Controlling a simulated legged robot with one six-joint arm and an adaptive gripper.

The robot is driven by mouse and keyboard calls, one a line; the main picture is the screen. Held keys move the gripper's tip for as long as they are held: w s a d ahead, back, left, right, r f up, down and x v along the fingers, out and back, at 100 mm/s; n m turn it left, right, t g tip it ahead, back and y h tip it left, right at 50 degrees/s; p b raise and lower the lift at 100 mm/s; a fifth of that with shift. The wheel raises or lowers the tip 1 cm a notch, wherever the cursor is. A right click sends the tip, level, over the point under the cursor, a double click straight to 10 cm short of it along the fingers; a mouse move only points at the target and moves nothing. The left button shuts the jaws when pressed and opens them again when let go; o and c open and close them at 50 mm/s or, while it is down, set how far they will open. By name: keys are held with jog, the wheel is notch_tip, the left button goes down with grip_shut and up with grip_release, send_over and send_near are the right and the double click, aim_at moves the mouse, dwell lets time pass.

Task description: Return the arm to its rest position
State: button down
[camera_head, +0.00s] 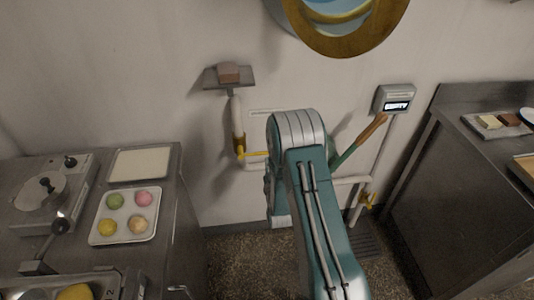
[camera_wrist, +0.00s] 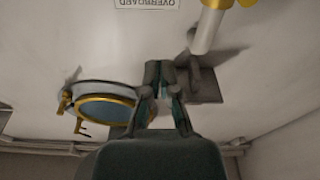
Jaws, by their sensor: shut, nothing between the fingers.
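My arm (camera_head: 312,190), teal with a grey rounded joint, rises in the middle of the head view in front of the wall. My gripper is hidden behind the arm there. In the wrist view my gripper (camera_wrist: 160,75) shows with its dark fingertips together and nothing between them. The wrist view is upside down.
A brass-rimmed porthole (camera_head: 345,48) is above. A left counter bears a tray (camera_head: 96,238) of coloured balls. A dark counter (camera_head: 437,190) stands right. Speckled floor (camera_head: 240,262) lies between.

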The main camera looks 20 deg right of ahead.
jog(key=shift+s+a, duration=0.1)
jog(key=shift+s, duration=0.45)
notch_tip(320, 180, up, 11)
jog(key=w+a+g+y, duration=0.1)
jog(key=w+a+g, duration=0.1)
jog(key=g, duration=0.1)
jog(key=s+a+r+g+y, duration=0.2)
jog(key=s+a+r+g, duration=0.15)
jog(key=s+r, duration=0.4)
jog(key=s+a+r+g, duration=0.1)
jog(key=s+r+g, duration=0.2)
jog(key=s, duration=1.1)
jog(key=s+a+r+n+g, duration=0.1)
jog(key=s+r+g, duration=0.3)
jog(key=s, duration=0.9)
jog(key=shift+s+a, duration=0.35)
jog(key=shift+d, duration=0.1)
